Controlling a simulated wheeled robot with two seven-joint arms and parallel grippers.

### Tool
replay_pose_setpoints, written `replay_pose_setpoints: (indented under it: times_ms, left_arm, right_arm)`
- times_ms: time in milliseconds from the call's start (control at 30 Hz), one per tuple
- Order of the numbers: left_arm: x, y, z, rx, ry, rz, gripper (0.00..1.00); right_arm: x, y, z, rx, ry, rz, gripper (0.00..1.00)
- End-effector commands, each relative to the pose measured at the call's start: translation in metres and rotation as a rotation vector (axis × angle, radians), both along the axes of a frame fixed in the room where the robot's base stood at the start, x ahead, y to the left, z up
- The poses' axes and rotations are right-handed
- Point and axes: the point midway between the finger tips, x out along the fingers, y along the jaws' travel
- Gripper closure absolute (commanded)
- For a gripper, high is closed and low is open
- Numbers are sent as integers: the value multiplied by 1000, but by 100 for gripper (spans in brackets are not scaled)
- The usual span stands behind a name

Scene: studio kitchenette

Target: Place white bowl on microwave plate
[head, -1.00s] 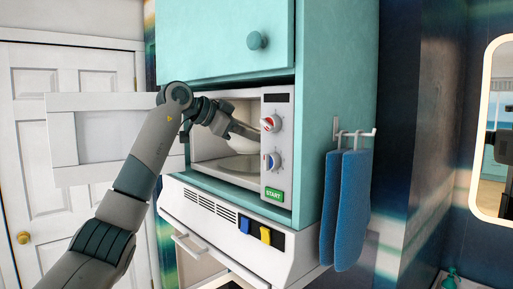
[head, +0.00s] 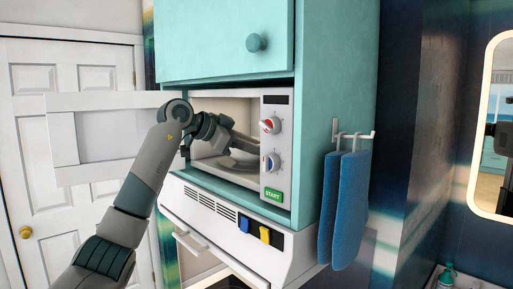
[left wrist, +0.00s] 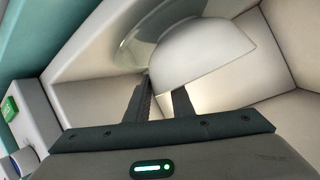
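The white bowl (left wrist: 205,52) shows in the left wrist view, inside the microwave (head: 277,148). It overlaps the round glass microwave plate (left wrist: 143,42); I cannot tell whether it rests fully on it. In the head view the plate's area is dim and partly blocked by my arm, and I cannot make out the bowl. My left gripper (left wrist: 163,84) is inside the microwave at the bowl's near edge. Its two fingers stand apart with a visible gap, one tip partly hidden at the bowl. I cannot tell whether they touch it. My right gripper is out of view.
The microwave door (head: 105,138) stands open to the left, beside my arm. The control panel (head: 275,150) borders the opening on the right. A teal cabinet (head: 225,40) is above, an oven (head: 225,230) below. Blue towels (head: 345,210) hang at the right.

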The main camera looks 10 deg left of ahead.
Motion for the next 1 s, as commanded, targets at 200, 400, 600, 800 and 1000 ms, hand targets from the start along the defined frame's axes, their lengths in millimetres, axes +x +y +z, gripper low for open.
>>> replay_pose_setpoints:
  times_ms: [200, 400, 600, 800, 1000]
  left_arm:
    - [0, 0, 0, 1, 1, 0, 68]
    - [0, 0, 3, 0, 0, 0, 68]
    - [-6, 8, 4, 0, -1, 2, 68]
    - [-23, 25, 13, 1, -3, 3, 68]
    - [-46, 47, 27, 1, -3, 2, 68]
  right_arm:
    - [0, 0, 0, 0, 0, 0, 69]
    - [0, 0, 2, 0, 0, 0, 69]
    - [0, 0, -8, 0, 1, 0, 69]
    - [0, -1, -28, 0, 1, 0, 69]
    - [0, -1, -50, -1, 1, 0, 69]
